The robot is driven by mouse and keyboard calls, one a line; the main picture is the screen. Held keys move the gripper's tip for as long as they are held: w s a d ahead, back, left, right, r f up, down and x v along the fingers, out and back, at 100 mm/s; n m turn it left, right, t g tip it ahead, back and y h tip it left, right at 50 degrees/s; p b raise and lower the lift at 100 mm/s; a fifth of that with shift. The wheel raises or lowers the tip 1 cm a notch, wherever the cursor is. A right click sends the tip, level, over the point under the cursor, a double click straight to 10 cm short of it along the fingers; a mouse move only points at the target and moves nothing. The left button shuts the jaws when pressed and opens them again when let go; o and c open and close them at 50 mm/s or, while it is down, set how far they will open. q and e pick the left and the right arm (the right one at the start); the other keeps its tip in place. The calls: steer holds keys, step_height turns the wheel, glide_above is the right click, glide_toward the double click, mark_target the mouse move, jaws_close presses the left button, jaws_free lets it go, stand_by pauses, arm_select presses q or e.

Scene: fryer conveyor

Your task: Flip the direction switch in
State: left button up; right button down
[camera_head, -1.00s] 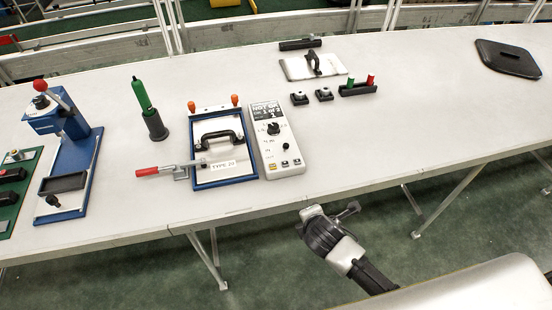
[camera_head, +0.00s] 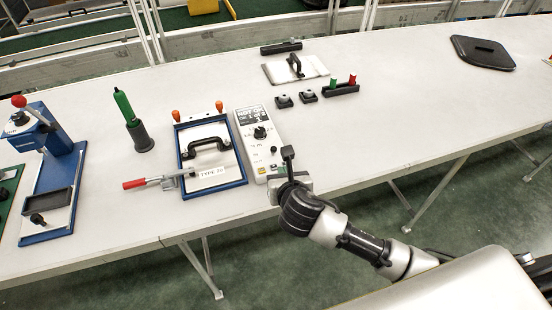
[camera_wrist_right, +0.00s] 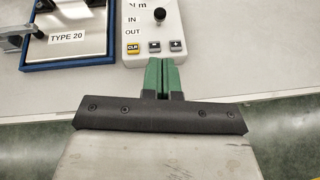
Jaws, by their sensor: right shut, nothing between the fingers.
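The white meter box (camera_head: 250,122) stands on the table with a display, a large black knob (camera_head: 260,132) and a small black direction switch (camera_head: 273,149). In the right wrist view the switch (camera_wrist_right: 160,14) sits at the top, beside the "IN" and "OUT" labels on the white box (camera_wrist_right: 136,20). My right gripper (camera_head: 288,152) is at the front end of the box. Its green fingers (camera_wrist_right: 162,62) are together and empty, in front of the button row and apart from the switch. In the head view the gripper hides the box's front right corner. My left gripper is not in view.
Left of the box is a blue-framed fixture (camera_head: 243,168) labelled TYPE 20, with a red-handled clamp (camera_head: 134,184). A green-handled tool (camera_head: 124,106) and a blue press (camera_head: 62,180) stand farther left. The table's right is mostly clear.

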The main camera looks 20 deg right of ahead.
mark_target(276, 165)
steer(key=x, duration=1)
steer(key=shift+f, duration=0.1)
